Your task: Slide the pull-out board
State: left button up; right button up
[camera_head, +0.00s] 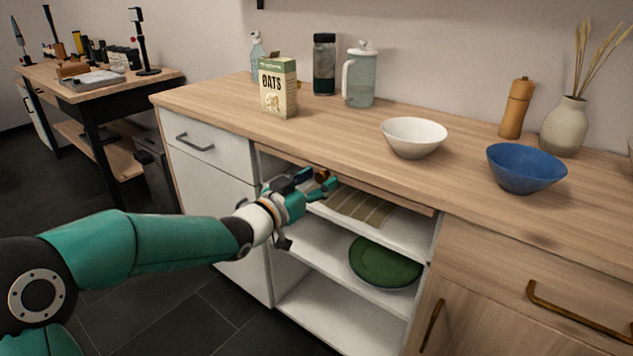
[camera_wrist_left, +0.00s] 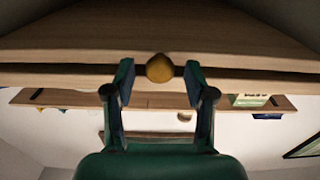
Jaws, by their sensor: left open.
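The pull-out board (camera_head: 395,198) shows as a thin wooden strip under the countertop, above the open shelf bay. It looks flush or nearly flush with the cabinet front. Its round brass knob (camera_wrist_left: 160,67) sits between the two fingers of my left gripper (camera_wrist_left: 159,80) in the wrist view. The fingers are open, with a visible gap on each side of the knob. In the head view my left gripper (camera_head: 325,183) is at the board's front, partly hiding the knob. My right gripper is not in view.
The countertop (camera_head: 330,125) holds an oats box (camera_head: 278,88), jars, a white bowl (camera_head: 414,137) and a blue bowl (camera_head: 525,167). Below the board are a striped cloth (camera_head: 355,207) and a green plate (camera_head: 385,262) on open shelves. A drawer handle (camera_head: 195,142) protrudes at left.

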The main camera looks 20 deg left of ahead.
pick_arm(q)
grip_shut()
dwell(0.3)
jog(key=shift+s, duration=0.1)
